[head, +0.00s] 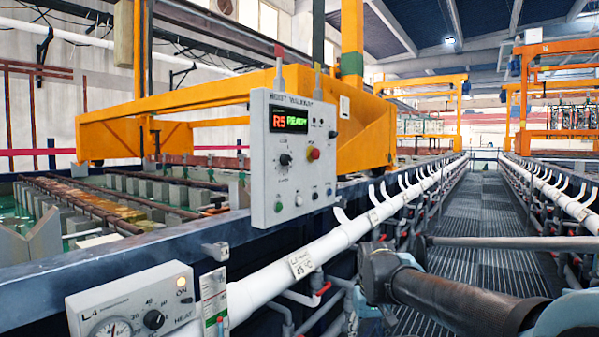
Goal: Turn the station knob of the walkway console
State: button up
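The walkway console (258,200) is a pale grey upright box just left of the middle. Its display (289,119) reads "R5 READY" in red and green. A black rotary knob (285,160) with a light pointer mark sits on the left of its face; its label is too small to read, so I cannot confirm that it is the station knob. Smaller buttons, one green, sit below. My arm reaches in from the lower right, apart from the console in the picture. My gripper does not show.
A second box (130,300), marked L4 and HEAT, with a gauge and black knob, stands lower left. A white pipe (340,240) runs below the console. Tanks lie behind it, under an orange hoist frame (200,115). The grated walkway (480,215) is clear further back.

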aim_at(286, 159)
jog(key=k, duration=1)
jog(key=z, duration=1.8)
jog(key=i, duration=0.45)
jog(key=u, duration=1.85)
